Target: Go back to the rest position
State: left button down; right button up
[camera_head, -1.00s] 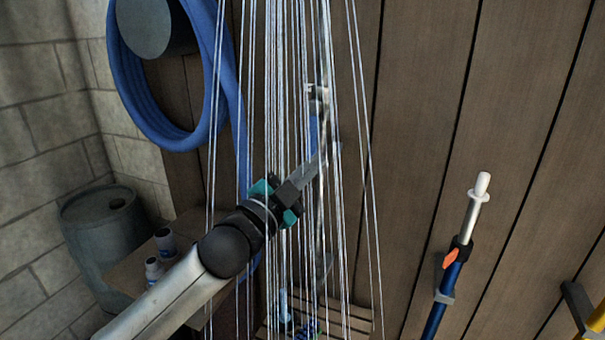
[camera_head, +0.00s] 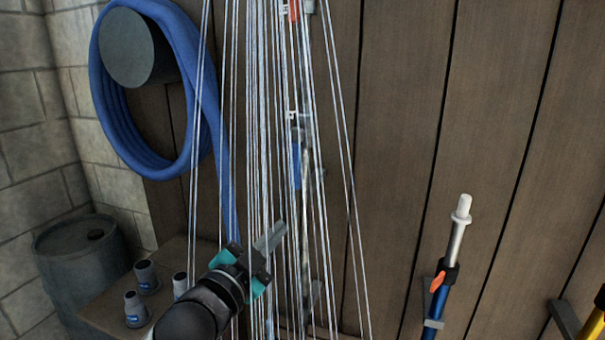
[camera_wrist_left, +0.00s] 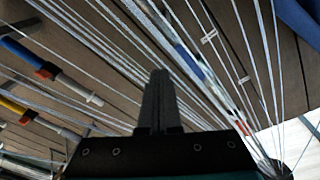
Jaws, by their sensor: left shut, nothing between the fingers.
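My left gripper (camera_head: 270,238) is in the lower middle of the head view, among many thin pale hanging strings (camera_head: 262,120). Its fingers are together and hold nothing. In the left wrist view the closed fingers (camera_wrist_left: 158,85) point up, with the strings (camera_wrist_left: 95,45) fanning past on both sides. I cannot tell whether the gripper touches any string. My right gripper is in neither view.
A blue hose (camera_head: 110,110) hangs on a round holder (camera_head: 137,47) at the left. A grey barrel (camera_head: 85,262) and several small bottles (camera_head: 147,277) stand below it. A blue pole (camera_head: 440,290) leans at the right against the plank wall (camera_head: 405,110).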

pick_arm(q)
jog(key=s+a+f+n+g+y, duration=0.3)
jog(key=s+a+f+n+g, duration=0.1)
jog(key=s+f, duration=0.6)
jog(key=s+a+f+n+g+y, duration=0.35)
jog(key=s+f, duration=0.45)
jog(key=f, duration=0.3)
jog(key=s+a+f+n+g, duration=0.1)
jog(key=s+f+g, duration=0.2)
jog(key=s, duration=0.3)
jog(key=s+a+f+n+g, duration=0.2)
jog(key=s+g, duration=0.1)
jog(key=s, duration=0.3)
jog(key=s+f+g+b, duration=0.2)
jog(key=f+b, duration=0.8)
jog(key=f, duration=2.3)
jog(key=s+a+f+b, duration=0.1)
jog(key=s+f+b, duration=0.3)
jog(key=s+f, duration=0.4)
jog(key=s+a+f+y+b, duration=0.1)
jog(key=s+f+b, duration=0.3)
jog(key=s+f, duration=0.4)
notch_tip(320, 180, down, 6)
jog(key=shift+a+r, duration=0.2)
